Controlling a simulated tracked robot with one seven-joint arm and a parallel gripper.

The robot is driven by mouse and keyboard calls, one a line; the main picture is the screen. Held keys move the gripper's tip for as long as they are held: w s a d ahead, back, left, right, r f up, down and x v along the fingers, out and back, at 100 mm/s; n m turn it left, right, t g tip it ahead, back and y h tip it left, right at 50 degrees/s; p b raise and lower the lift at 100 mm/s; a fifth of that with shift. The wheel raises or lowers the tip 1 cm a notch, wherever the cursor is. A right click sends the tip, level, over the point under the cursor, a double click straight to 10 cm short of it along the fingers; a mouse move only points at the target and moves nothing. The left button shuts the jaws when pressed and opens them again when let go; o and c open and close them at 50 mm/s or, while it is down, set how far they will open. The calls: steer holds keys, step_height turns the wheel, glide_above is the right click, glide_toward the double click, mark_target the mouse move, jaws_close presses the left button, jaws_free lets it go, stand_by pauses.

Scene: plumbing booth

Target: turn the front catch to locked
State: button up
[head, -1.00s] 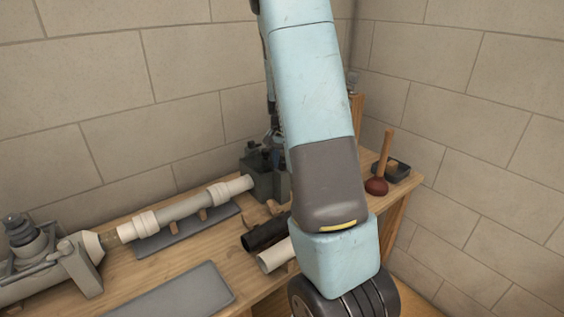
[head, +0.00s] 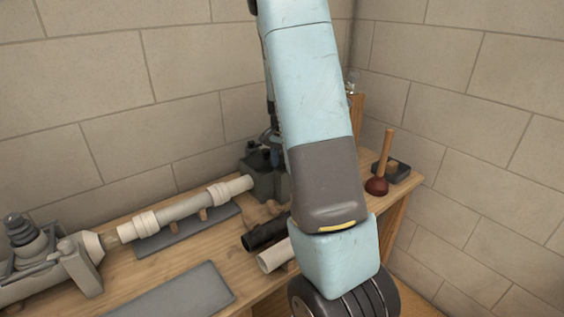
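My arm runs down the middle of the head view and hides much of the bench behind it. A small dark part of what looks like my gripper (head: 270,138) shows at the arm's left edge, just above a dark grey block-shaped fixture (head: 262,180) at the back of the bench. The fingers are too small and too covered to tell open from shut, or whether they touch anything. I cannot make out the front catch; it may be on the grey fixture or hidden behind my arm.
A pale pipe (head: 185,212) rests on a grey stand left of the fixture. A black pipe (head: 264,234) and a white pipe (head: 274,256) lie near the front edge. A plunger (head: 378,184) stands right. A grey plate (head: 180,293) lies front left. Walls close the back and right.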

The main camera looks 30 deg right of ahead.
steer(key=o, duration=0.3)
step_height(320, 180, up, 14)
steer(key=shift+f, duration=0.15)
stand_by(0.5)
stand_by(0.4)
steer(key=s+a+r+n+t, duration=0.3)
steer(key=s+a+r+n, duration=0.2)
steer(key=s+a+r, duration=0.6)
steer(key=s+a+n+t, duration=0.1)
steer(key=s+a+n, duration=0.2)
steer(key=s, duration=0.5)
steer(key=s+a+n+t, duration=0.1)
steer(key=s+a+n, duration=0.2)
steer(key=s, duration=0.5)
steer(key=shift+a+f+t, duration=0.4)
steer(key=shift+a+f, duration=0.05)
steer(key=shift+a, duration=0.1)
